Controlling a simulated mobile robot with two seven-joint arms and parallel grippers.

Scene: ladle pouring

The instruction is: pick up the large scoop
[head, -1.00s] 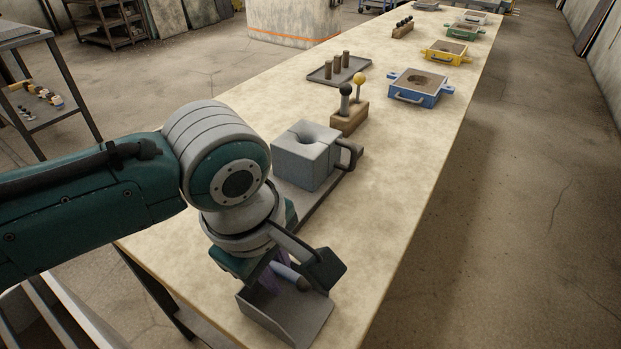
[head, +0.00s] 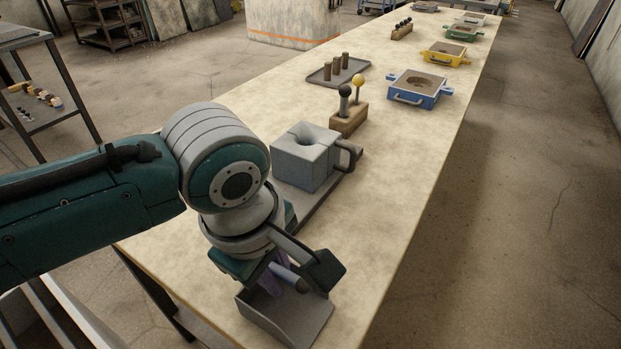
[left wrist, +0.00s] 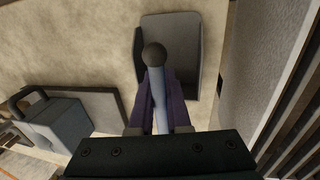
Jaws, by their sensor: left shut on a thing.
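The large grey scoop (head: 287,318) sits at the near end of the table, its open pan facing up. It also shows in the left wrist view (left wrist: 187,75), with a pale blue-grey handle (left wrist: 160,105) ending in a dark round knob (left wrist: 154,55). My left gripper (head: 274,284) points down over the scoop. Its purple fingers lie on both sides of the handle and are shut on it, as the left wrist view also shows (left wrist: 158,85). The scoop appears to rest on the table. Part of the handle is hidden by the gripper in the head view. My right gripper is not in view.
A grey block with a funnel-shaped hollow (head: 305,158) stands on a dark base just behind my left gripper. Beyond are a wooden stand with knobbed handles (head: 349,121), a tray with cylinders (head: 338,72) and a blue box (head: 418,90). The table's right side is clear.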

